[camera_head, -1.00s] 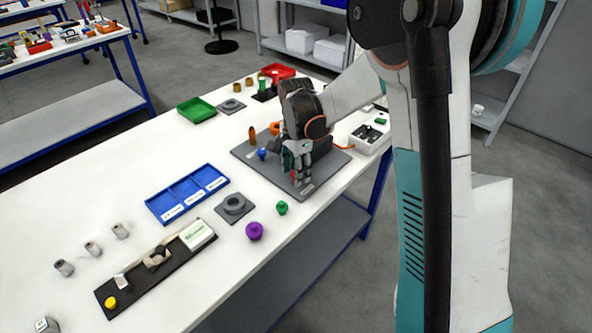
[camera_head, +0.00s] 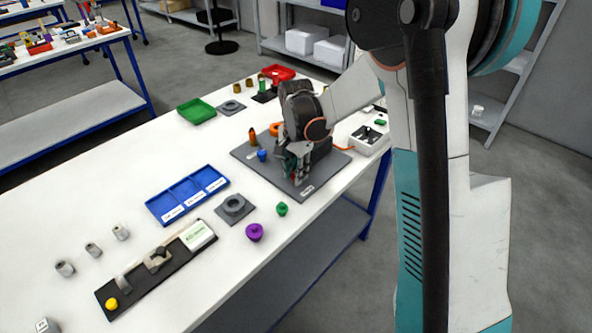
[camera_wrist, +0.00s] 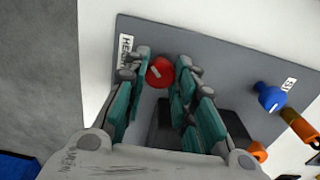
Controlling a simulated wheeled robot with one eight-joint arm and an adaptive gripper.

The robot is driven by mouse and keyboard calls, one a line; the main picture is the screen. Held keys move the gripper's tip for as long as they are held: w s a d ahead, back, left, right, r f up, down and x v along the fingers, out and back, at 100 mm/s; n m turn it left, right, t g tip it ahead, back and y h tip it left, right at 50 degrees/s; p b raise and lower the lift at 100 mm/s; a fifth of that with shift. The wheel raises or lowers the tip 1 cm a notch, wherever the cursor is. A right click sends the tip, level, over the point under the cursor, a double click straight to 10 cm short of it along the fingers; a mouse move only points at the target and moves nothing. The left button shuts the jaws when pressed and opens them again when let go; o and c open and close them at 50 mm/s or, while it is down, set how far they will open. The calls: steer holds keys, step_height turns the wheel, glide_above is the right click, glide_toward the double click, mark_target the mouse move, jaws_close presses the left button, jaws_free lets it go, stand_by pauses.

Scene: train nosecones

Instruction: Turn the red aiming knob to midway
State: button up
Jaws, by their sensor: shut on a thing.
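The red aiming knob (camera_wrist: 160,72) shows in the wrist view as a round red cap with a pale pointer mark, on a grey base plate (camera_wrist: 225,48). My gripper (camera_wrist: 162,78) has one teal-padded finger on each side of the knob and is shut on it. In the head view my gripper (camera_head: 299,172) is low over the near right part of the plate (camera_head: 250,158) and mostly hides the knob. A blue knob (camera_wrist: 270,97) stands on the same plate, to the right in the wrist view.
An orange-brown cylinder (camera_wrist: 299,124) stands beside the blue knob. A white box (camera_head: 369,139) sits right of the plate. A blue divided tray (camera_head: 187,194), a grey ring block (camera_head: 235,208) and a purple knob (camera_head: 254,232) lie on the table to the left.

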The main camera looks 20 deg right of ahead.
steer(key=n, duration=0.4)
steer(key=shift+n, duration=0.3)
steer(key=shift+n+p, duration=0.35)
steer(key=shift+n, duration=1.65)
steer(key=o, duration=1.1)
steer(key=shift+r, duration=0.15)
step_height(320, 180, up, 12)
steer(key=shift+f, duration=0.1)
